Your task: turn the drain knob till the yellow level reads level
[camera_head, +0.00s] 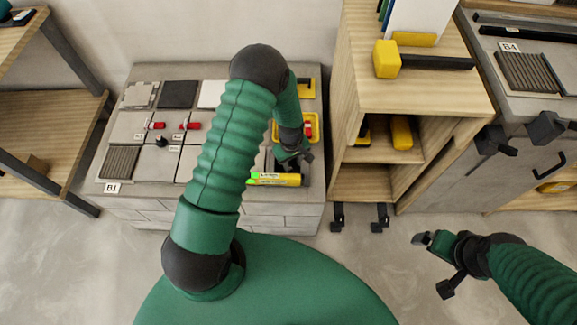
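The yellow level (276,180) lies near the front right edge of the tiled bench; a bright green spot shows at its left end. Its reading is too small to make out. My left gripper (293,164) points down just behind and over the level's right part; its fingertips are small and partly hidden, so its opening and any contact are unclear. A small black knob (161,141) sits among the left tiles, but I cannot tell whether it is the drain knob. My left arm hides the bench's middle. My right gripper (434,264) is open and empty over the floor.
The tiled bench (115,187) carries a B1 label, red-handled pieces (190,126) and a yellow tray (317,127) with a red item. A wooden shelf unit (345,100) stands close on the right, with a grey B4 bench beyond. The floor in front is clear.

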